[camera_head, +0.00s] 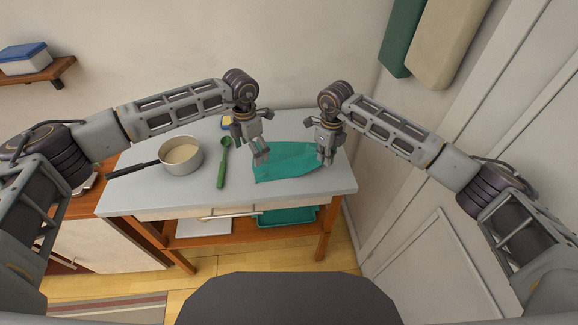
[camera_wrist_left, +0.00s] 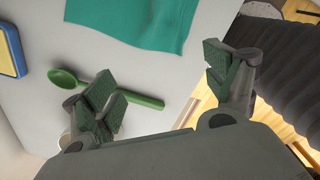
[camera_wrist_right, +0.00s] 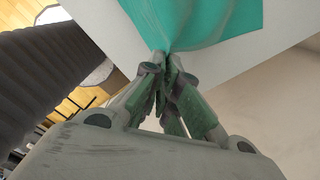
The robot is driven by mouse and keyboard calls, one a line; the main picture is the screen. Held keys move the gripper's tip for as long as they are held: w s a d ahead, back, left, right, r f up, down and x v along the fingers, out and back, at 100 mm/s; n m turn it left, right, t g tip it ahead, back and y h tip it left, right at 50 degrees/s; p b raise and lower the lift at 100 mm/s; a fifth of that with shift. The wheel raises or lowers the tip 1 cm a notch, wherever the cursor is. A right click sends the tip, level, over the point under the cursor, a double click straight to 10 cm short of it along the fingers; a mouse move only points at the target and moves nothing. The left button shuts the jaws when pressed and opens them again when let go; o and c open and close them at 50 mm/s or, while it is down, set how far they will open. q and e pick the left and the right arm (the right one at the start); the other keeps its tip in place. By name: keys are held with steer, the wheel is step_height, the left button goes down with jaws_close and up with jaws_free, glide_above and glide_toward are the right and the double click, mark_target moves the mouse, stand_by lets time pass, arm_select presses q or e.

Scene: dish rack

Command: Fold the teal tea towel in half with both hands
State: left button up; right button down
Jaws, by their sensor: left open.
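The teal tea towel (camera_head: 285,166) lies on the right part of the grey worktop; its edge also shows in the left wrist view (camera_wrist_left: 140,22). My left gripper (camera_head: 261,158) is near the towel's left end; the left wrist view shows its fingers (camera_wrist_left: 165,80) wide apart with nothing between them. My right gripper (camera_head: 327,160) is at the towel's right end. In the right wrist view its fingertips (camera_wrist_right: 168,62) are together on the towel (camera_wrist_right: 205,20), and creases run to the pinched spot. The exact grip is partly hidden by the fingers.
A green spoon (camera_head: 222,163) lies left of the towel, close to my left gripper. A pot (camera_head: 182,156) with a dark handle stands further left. A blue and yellow sponge (camera_wrist_left: 10,50) is at the back. The wall is close on the right.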

arm_select(q)
steer(key=shift+r, duration=0.15)
step_height(320, 180, up, 8)
stand_by(0.7)
arm_select(e)
steer(key=c, duration=2.2)
jaws_free()
steer(key=o, duration=0.6)
steer(key=shift+c, duration=0.2)
steer(key=o, duration=0.6)
steer(key=o, duration=0.7)
